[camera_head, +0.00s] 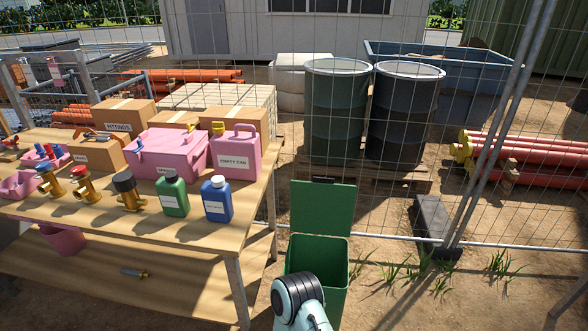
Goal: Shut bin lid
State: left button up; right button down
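A green bin (318,252) stands on the ground to the right of the table. Its green lid (322,208) is open and stands up at the back of the bin, with a small dark piece at its top edge. The open mouth shows a dark inside. A pale and black link of one of my arms reaches up from the bottom edge and covers part of the bin's front. Neither of my grippers can be seen.
The wooden table (247,232), left of the bin, holds bottles, brass valves, a pink toolbox (165,152) and cardboard boxes. A wire fence (460,225) and two dark drums (335,115) stand behind the bin. Bare ground lies to its right.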

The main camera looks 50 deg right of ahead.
aim_at(321, 206)
jog(key=l+u, duration=0.25)
jog(key=l, duration=0.3)
jog(key=k+l+u, duration=0.25)
jog(key=l, duration=0.25)
jog(key=k+l, duration=0.1)
jog(key=l, duration=0.35)
jog(key=l+u, duration=0.15)
jog(key=l, duration=0.3)
jog(key=k+l, duration=0.15)
jog(key=l, duration=0.25)
jog(key=k+l+u, duration=0.15)
jog(key=l, duration=0.3)
jog(key=k+l, duration=0.1)
jog(key=l, duration=0.35)
